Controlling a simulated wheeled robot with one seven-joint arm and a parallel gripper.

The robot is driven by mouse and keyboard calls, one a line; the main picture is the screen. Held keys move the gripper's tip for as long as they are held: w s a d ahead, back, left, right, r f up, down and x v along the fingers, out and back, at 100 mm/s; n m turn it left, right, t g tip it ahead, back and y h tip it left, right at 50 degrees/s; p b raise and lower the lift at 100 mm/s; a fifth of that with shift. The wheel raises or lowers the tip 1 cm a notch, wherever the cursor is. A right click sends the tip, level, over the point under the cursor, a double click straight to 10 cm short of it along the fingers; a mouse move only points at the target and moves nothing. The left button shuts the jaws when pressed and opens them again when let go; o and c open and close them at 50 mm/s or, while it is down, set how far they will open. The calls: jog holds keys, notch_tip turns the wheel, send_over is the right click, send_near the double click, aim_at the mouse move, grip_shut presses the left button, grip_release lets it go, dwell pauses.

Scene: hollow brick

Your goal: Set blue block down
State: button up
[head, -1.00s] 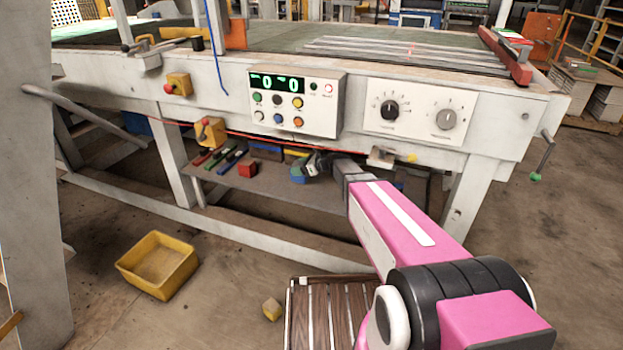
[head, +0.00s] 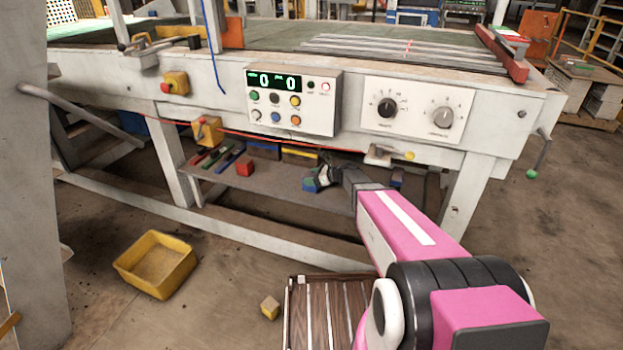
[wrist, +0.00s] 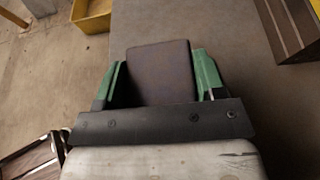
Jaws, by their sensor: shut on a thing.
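My gripper (head: 320,180) reaches under the machine table, over the grey lower shelf (head: 275,187). It is shut on the blue block (head: 309,184), which shows small and blue at the fingertips in the head view. In the wrist view the held block (wrist: 160,72) looks dark brownish-grey and sits between the two green fingertips (wrist: 160,80). The shelf (wrist: 232,60) lies behind and to the right of it there. I cannot tell whether the block's underside touches the shelf.
On the shelf, a red block (head: 244,168) and several coloured bars (head: 222,158) lie left of my gripper. Dark, yellow-edged bars (head: 299,155) lie behind it. The table's front beam (head: 215,125) hangs above. A yellow bin (head: 155,264) and a small tan block (head: 270,307) are on the floor.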

jog(key=shift+f, duration=0.15)
jog(key=o, duration=1)
jog(key=shift+s+d+r, duration=0.15)
jog(key=shift+d+r, duration=0.05)
jog(key=shift+r, duration=0.1)
jog(key=v, duration=1.1)
jog(key=shift+s+d+r, duration=0.1)
jog(key=shift+d, duration=0.1)
